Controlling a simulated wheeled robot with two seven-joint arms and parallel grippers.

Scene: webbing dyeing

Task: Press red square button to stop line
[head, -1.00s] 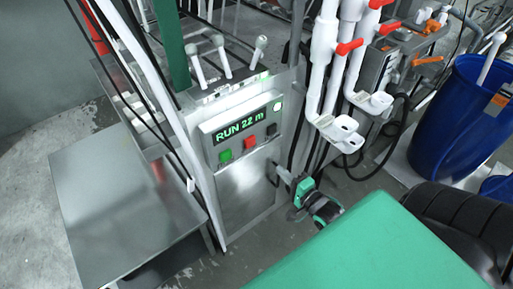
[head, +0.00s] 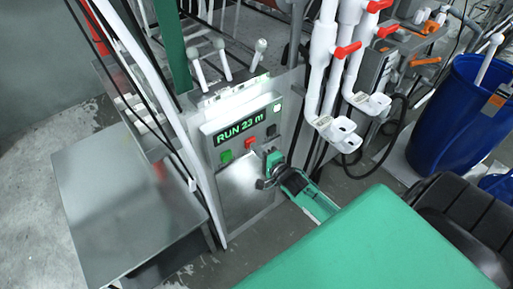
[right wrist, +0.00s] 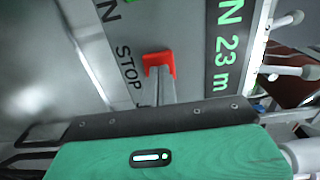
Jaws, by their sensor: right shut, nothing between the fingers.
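The red square button (head: 251,143) sits on the control panel (head: 239,186), between a green button (head: 225,157) on its left and a dark button (head: 271,131) on its right. In the right wrist view the red button (right wrist: 158,60) stands beside the word STOP. My right gripper (head: 266,154) is shut and empty, just to the right of and below the red button. In the right wrist view its fingertips (right wrist: 160,72) overlap the button's lower part; I cannot tell whether they touch it. The display (head: 242,125) reads RUN 23 m. My left gripper is out of view.
White pipes with red valve handles (head: 347,50) and white fittings (head: 337,129) stand right of the panel. White-knobbed levers (head: 222,58) rise above it. A metal table (head: 120,200) lies to the left. A blue barrel (head: 450,120) stands at the far right.

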